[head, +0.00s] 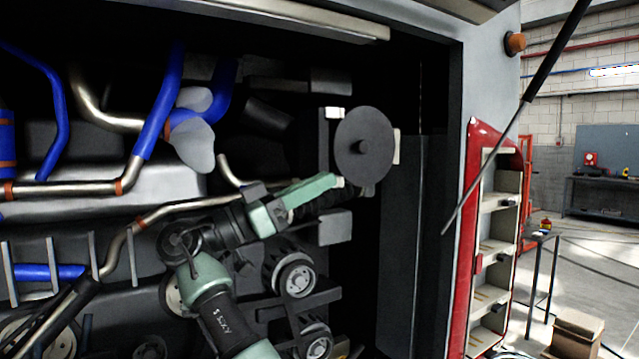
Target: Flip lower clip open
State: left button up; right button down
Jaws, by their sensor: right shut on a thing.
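A dark round cover (364,144) faces me at the right end of the open engine bay. A pale clip (335,113) shows at its upper left edge and another pale clip (396,147) at its right edge. My right gripper (354,189) reaches in from the lower left and is at the cover's lower edge. It is shut on the lower clip, which is mostly hidden by the fingers and dark shadow. I cannot tell how far the clip is turned. My left gripper is not in view.
Pipes with blue hoses (160,115) fill the bay's left side. Pulleys (296,278) sit below my right forearm. The workshop floor beyond holds a cardboard box (577,333).

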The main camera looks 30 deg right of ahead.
dwell(0.4)
jog(key=c, duration=1.5)
grip_release()
jog(key=b+v, duration=0.1)
jog(key=v, duration=0.6)
jog(key=shift+a+f+b, duration=0.15)
jog(key=shift+a+b, duration=0.2)
jog(key=shift+b, duration=0.05)
jog(key=shift+f, duration=0.1)
